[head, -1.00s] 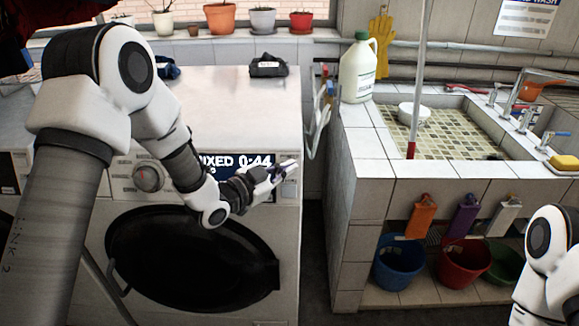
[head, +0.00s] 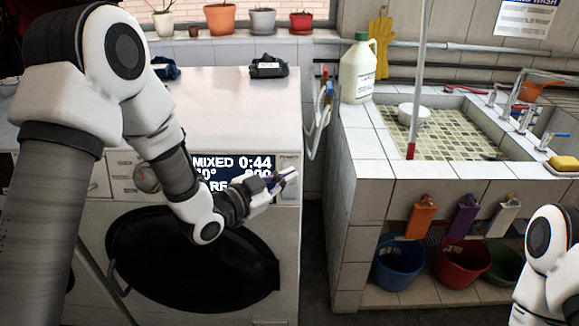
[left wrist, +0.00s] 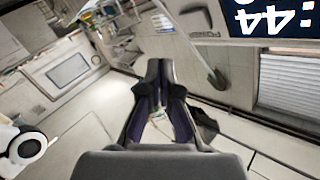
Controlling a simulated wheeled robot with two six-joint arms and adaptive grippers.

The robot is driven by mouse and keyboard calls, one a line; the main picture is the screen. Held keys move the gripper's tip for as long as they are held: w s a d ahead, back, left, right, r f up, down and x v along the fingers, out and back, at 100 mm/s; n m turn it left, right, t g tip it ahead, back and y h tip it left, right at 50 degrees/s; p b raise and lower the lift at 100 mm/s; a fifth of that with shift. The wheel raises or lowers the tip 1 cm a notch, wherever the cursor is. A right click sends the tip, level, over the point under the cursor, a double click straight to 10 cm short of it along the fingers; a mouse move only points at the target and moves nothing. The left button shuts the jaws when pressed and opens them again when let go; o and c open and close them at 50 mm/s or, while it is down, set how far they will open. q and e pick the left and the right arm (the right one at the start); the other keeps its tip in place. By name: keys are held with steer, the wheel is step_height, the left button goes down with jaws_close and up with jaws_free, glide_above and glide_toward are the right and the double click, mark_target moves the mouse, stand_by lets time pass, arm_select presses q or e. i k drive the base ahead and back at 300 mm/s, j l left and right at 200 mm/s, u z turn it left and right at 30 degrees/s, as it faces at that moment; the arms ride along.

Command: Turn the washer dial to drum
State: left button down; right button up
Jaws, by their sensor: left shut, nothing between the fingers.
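The washer (head: 290,225) stands at the left with its dark round door below the panel. Its dial (head: 147,178) is a round grey knob on the left of the panel, partly hidden behind my left forearm. The lit display (head: 256,163) reads MIXED 0:44, with its lower lines partly covered by my arm. My left gripper (head: 284,179) is shut and empty in front of the panel's right end, well to the right of the dial. Its fingers (left wrist: 160,72) are together in the left wrist view, with the display (left wrist: 270,18) upside down at top right. My right gripper is out of view.
A tiled sink (head: 370,165) stands right of the washer, with a white jug (head: 357,70) on its ledge and buckets (head: 398,265) below. A small dark item (head: 268,66) lies on the washer top. The space before the washer's right side is clear.

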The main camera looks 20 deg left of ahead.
mark_target(146, 180)
steer(key=u, duration=1.45)
steer(key=i+l+z, duration=0.1)
steer(key=l+z, duration=0.15)
steer(key=l, duration=0.25)
